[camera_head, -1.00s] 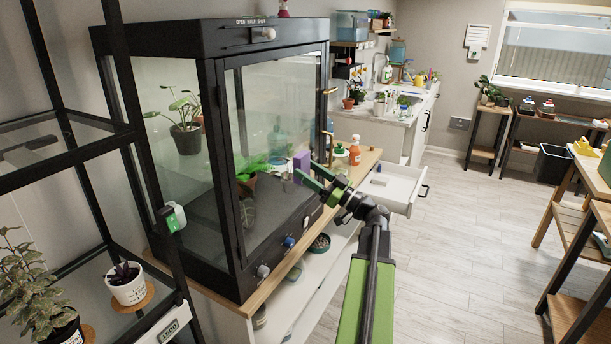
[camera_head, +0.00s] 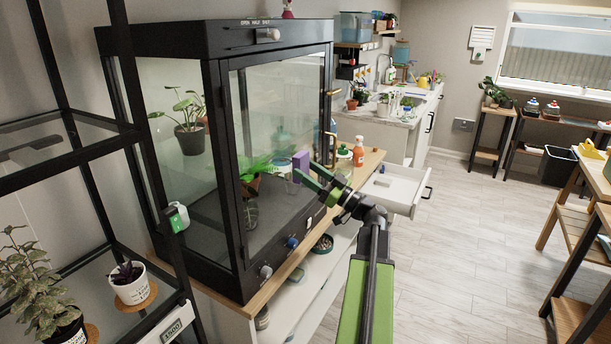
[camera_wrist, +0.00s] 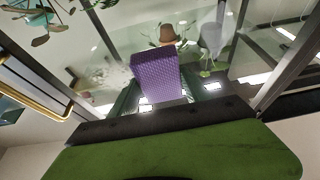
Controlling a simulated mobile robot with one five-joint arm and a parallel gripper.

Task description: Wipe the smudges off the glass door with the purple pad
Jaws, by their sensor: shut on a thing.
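The purple pad (camera_head: 301,161) is held upright in front of the lower right part of the glass door (camera_head: 270,105). My gripper (camera_head: 307,178) is shut on the pad. In the wrist view the pad (camera_wrist: 157,77) stands up between my green fingers, its textured face toward the camera. The door is a black-framed pane on the dark cabinet and looks shut. A pale cloudy patch (camera_wrist: 115,77) shows left of the pad in the wrist view and may be a smudge. I cannot tell whether the pad touches the glass.
An orange spray bottle (camera_head: 358,151) stands on the wooden top beside the cabinet. An open white drawer (camera_head: 397,188) juts out to the right. Potted plants are behind the glass. The floor (camera_head: 465,240) at right is clear.

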